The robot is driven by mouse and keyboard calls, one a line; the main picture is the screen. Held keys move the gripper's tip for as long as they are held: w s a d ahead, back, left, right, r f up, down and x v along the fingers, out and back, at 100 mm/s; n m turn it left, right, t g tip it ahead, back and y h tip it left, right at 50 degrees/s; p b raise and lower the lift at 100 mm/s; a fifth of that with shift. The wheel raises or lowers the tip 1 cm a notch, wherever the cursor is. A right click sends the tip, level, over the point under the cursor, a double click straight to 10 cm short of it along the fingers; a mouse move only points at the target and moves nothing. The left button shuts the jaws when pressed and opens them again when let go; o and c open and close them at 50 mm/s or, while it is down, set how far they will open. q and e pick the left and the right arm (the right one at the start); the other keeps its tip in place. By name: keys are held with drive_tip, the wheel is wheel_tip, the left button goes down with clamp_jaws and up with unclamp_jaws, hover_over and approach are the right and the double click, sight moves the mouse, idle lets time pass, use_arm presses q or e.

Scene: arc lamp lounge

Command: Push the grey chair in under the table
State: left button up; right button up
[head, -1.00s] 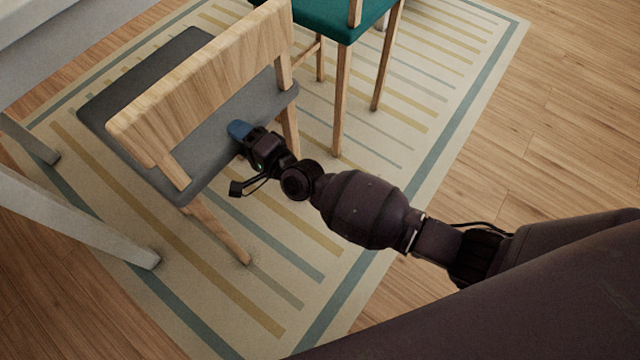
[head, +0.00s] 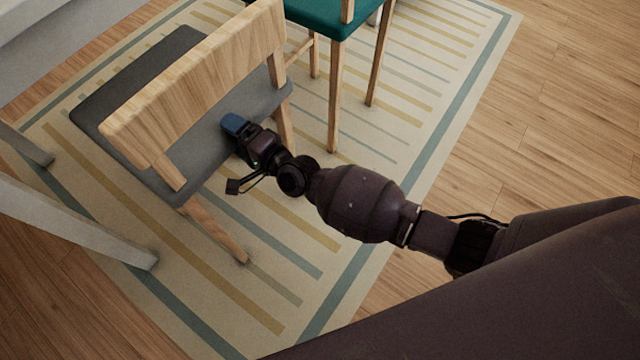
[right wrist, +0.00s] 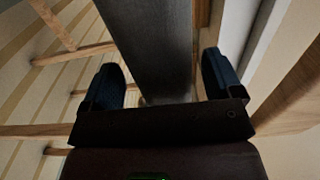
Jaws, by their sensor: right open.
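The grey chair (head: 186,152) has a grey seat and a curved light-wood backrest. It stands on the striped rug at the upper left, its seat front toward the white table (head: 40,45). My right gripper (head: 236,128) is at the seat's rear edge, below the backrest. In the right wrist view, the grey seat (right wrist: 150,40) runs between the two blue fingertips of the right gripper (right wrist: 165,85), which are apart. I cannot tell whether either finger touches the seat. My left gripper is not in view.
White table legs (head: 80,228) stand left of the chair. The rug (head: 400,130) and wood floor (head: 560,110) are clear on the right.

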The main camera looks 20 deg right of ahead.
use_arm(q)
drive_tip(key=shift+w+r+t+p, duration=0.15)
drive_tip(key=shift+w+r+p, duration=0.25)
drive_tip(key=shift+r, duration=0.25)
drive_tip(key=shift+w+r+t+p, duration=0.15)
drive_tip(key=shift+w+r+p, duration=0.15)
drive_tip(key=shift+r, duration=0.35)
use_arm(e)
drive_tip(key=v, duration=1.2)
drive_tip(key=shift+r, duration=0.15)
